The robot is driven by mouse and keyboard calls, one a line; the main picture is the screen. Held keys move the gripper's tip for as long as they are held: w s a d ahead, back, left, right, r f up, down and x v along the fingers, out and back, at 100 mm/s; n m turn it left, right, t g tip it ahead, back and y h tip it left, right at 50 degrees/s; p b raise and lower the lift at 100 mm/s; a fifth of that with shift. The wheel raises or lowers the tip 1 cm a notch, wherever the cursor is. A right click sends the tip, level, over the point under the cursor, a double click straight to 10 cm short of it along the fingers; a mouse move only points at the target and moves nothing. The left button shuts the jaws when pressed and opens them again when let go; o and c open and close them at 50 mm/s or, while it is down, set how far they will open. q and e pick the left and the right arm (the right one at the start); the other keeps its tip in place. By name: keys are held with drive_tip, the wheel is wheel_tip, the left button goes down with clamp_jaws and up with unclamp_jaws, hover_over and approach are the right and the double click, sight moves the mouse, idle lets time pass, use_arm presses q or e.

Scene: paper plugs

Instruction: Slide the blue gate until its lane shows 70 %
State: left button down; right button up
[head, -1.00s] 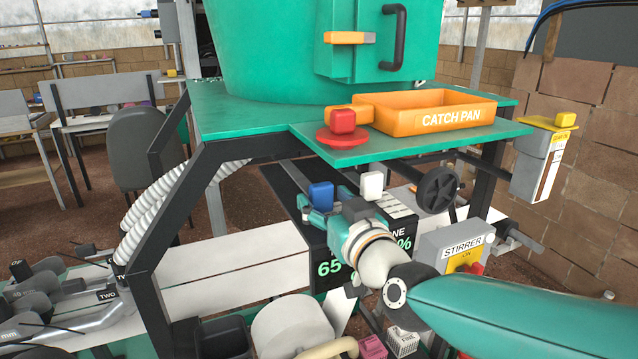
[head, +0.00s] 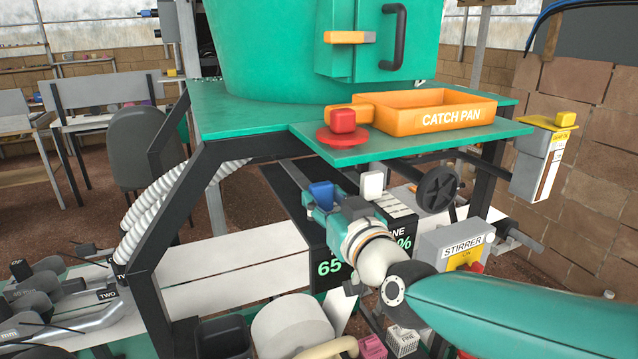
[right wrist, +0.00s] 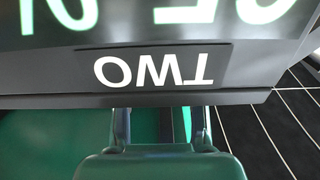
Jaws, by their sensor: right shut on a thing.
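The blue gate's knob (head: 320,193) stands above the dark lane panel under the green deck. My right gripper (head: 320,212) is shut on this knob, with its arm coming in from the lower right. A lane readout (head: 329,268) shows green digits reading 65; the rest of it is hidden behind my gripper and wrist. In the right wrist view an upside-down label TWO (right wrist: 153,68) sits close in front of my gripper, with cut-off green characters above it. The fingertips and the knob are hidden there. My left gripper is not in view.
A white knob (head: 372,184) stands just right of the blue one, by a second readout ending in a percent sign. A red knob (head: 342,120) and an orange catch pan (head: 450,119) sit on the deck above. A grey STIRRER box (head: 455,246) is to the right.

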sight(324, 198)
drive_tip(key=shift+s, duration=0.15)
idle(0.3)
drive_tip(key=o, duration=1.1)
drive_tip(key=shift+c, duration=0.2)
drive_tip(key=shift+s+d, duration=0.1)
drive_tip(key=shift+v, duration=1.9)
